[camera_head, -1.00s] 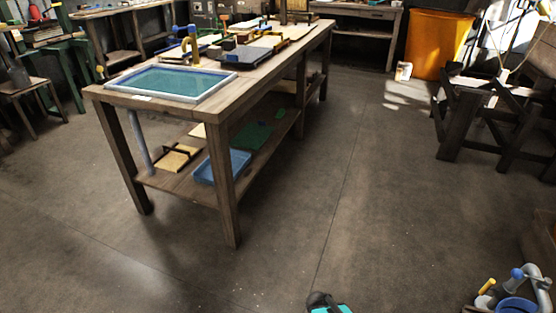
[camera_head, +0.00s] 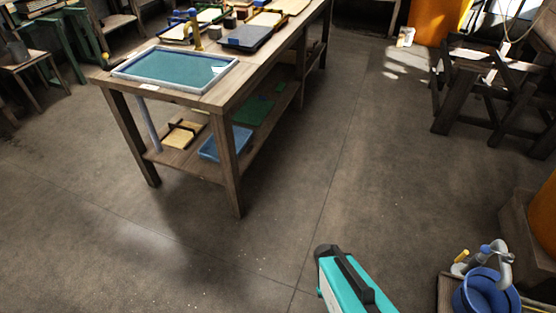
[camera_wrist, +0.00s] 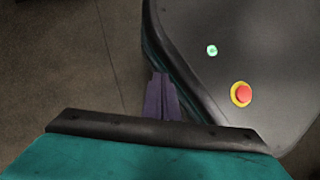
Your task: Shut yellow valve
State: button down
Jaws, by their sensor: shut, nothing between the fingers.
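A small yellow handle (camera_head: 461,256), which looks like a valve lever, stands at the lower right of the head view. It sits beside a blue handle (camera_head: 485,250) and a curved grey tap (camera_head: 505,262) over a blue bucket (camera_head: 486,292). Whether the yellow handle is turned open or shut cannot be told. My gripper (camera_wrist: 161,98) shows in the wrist view with its dark purple fingers together and empty, beside my own body. It is apart from the valve, which the wrist view does not show.
A dark wooden stand (camera_head: 466,98) is at the right. An orange container (camera_head: 543,220) stands at the right edge. The middle floor is clear.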

jog(key=s+a+r+m+y+p, duration=0.2)
jog(key=a+r+m+p, duration=0.3)
jog(key=r+m+p, duration=0.3)
jog(key=shift+a+r+m+g+y+p, duration=0.3)
jog(key=shift+r+m+y+p, duration=0.25)
jog(key=shift+y, duration=0.25)
jog(key=shift+f, duration=0.15)
jog(key=c, duration=1.8)
grip_release()
jog(key=shift+o, duration=0.2)
jog(key=shift+w, duration=0.1)
